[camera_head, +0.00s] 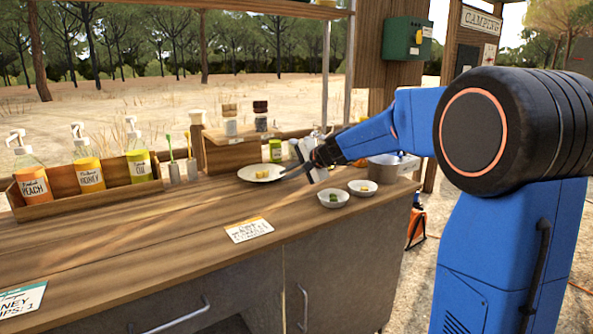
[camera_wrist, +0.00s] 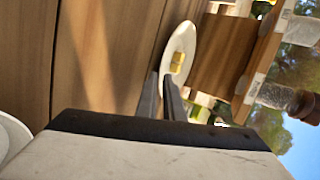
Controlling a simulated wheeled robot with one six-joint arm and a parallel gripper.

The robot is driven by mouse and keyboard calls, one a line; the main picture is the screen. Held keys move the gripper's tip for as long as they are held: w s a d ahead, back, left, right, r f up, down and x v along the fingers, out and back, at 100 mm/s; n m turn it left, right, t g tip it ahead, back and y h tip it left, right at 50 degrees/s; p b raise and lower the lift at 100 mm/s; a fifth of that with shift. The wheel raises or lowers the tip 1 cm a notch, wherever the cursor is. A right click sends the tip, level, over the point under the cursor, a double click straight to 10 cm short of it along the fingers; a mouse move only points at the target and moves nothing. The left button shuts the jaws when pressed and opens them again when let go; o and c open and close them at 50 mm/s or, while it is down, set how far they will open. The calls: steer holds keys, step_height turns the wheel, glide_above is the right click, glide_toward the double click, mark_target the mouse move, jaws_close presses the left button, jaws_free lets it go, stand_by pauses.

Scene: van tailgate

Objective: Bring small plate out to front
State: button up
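The small plate (camera_head: 262,173) is white, with a few yellow cubes on it, and sits towards the back of the wooden counter. It also shows in the wrist view (camera_wrist: 186,38), its near rim at the fingertips. My gripper (camera_head: 284,177) reaches in from the right, low over the counter at the plate's right edge. In the wrist view its two dark fingers (camera_wrist: 160,76) are close together, with a narrow gap in line with the rim. Whether they grip the rim or only stand around it cannot be told.
Two small white bowls (camera_head: 333,199) (camera_head: 362,188) stand in front of my gripper, and a metal pot (camera_head: 385,167) to its right. A wooden box (camera_head: 228,153) with jars is behind the plate. A bottle rack (camera_head: 92,192) stands left. The front counter is clear except for cards (camera_head: 249,230).

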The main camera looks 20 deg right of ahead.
mark_target(317, 206)
steer(key=shift+x, duration=1.3)
jaws_close()
steer(key=shift+s+d, duration=1)
steer(key=shift+s, duration=2)
steer(key=shift+s+d, duration=0.95)
steer(key=shift+s, duration=2.1)
steer(key=shift+s+d, duration=1)
steer(key=shift+s, duration=2)
steer(key=shift+o, duration=2.1)
jaws_free()
